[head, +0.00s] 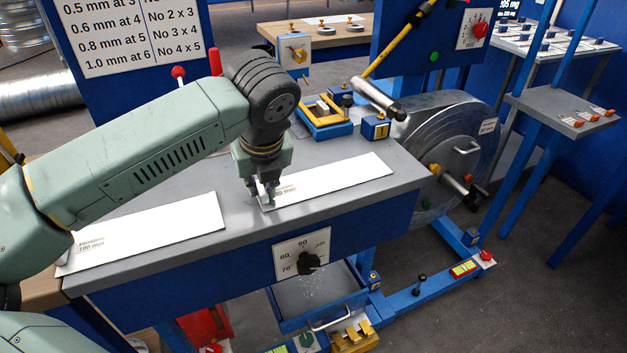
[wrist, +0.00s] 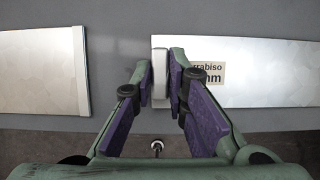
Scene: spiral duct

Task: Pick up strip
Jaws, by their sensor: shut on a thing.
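Two flat whitish metal strips lie on the grey bench top. The right strip (head: 335,180) runs toward the back right, and its label is partly covered by my gripper. The left strip (head: 150,232) lies apart from it, with a printed label at its left end. My gripper (head: 267,200) is at the left end of the right strip, pointing down. In the wrist view, my gripper (wrist: 160,80) is shut on a pale block-like end piece of the right strip (wrist: 270,75). The left strip (wrist: 40,70) also shows there, with a gap between the two.
The grey bench (head: 245,225) has a dial plate (head: 302,257) on its front. Behind the right strip stand a yellow-and-blue fixture (head: 325,115) and a small blue block (head: 376,127). A large metal coil (head: 450,150) stands right of the bench.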

